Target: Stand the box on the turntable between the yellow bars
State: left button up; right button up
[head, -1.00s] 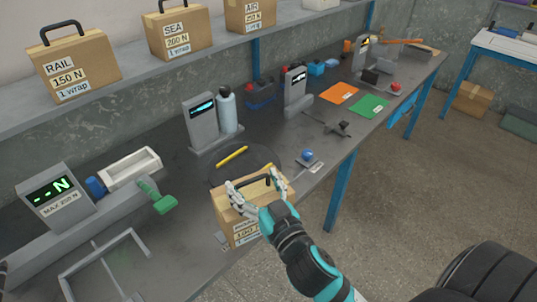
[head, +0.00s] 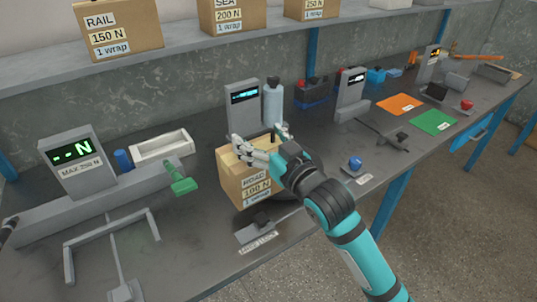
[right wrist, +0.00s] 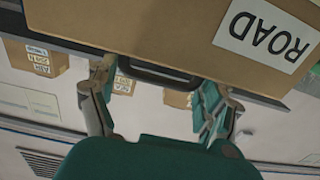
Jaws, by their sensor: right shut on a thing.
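The cardboard box (head: 246,176), labelled ROAD 100 N, is upright at the middle of the bench. My right gripper (head: 258,139) is shut on it at the top. In the right wrist view the fingers (right wrist: 152,88) are at the box's dark handle (right wrist: 150,74), and the ROAD label is close above. The dark turntable (head: 288,214) shows only partly, below and right of the box. Whether the box touches it I cannot tell. The yellow bars are hidden behind the box and my arm. My left gripper is not in view.
A grey display unit (head: 243,108) and a grey bottle (head: 273,100) stand close behind the box. A small dark latch-like part (head: 256,229) lies in front. A green-handled tool (head: 180,182) is at left, and a blue knob (head: 355,162) is at right.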

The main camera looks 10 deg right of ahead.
jog(key=w+d+f+p, duration=0.1)
jog(key=w+d+f, duration=0.3)
jog(key=w+d, duration=0.5)
jog(key=shift+w, duration=1.1)
jog(key=shift+f, duration=0.1)
jog(key=o, duration=1.3)
jog(key=shift+f, duration=0.4)
jog(key=shift+c, duration=0.2)
jog(key=o, duration=0.3)
jog(key=shift+s+r, duration=0.1)
jog(key=shift+s, duration=0.05)
jog(key=v, duration=1.2)
jog(key=shift+b, duration=0.45)
jog(key=shift+r, duration=0.1)
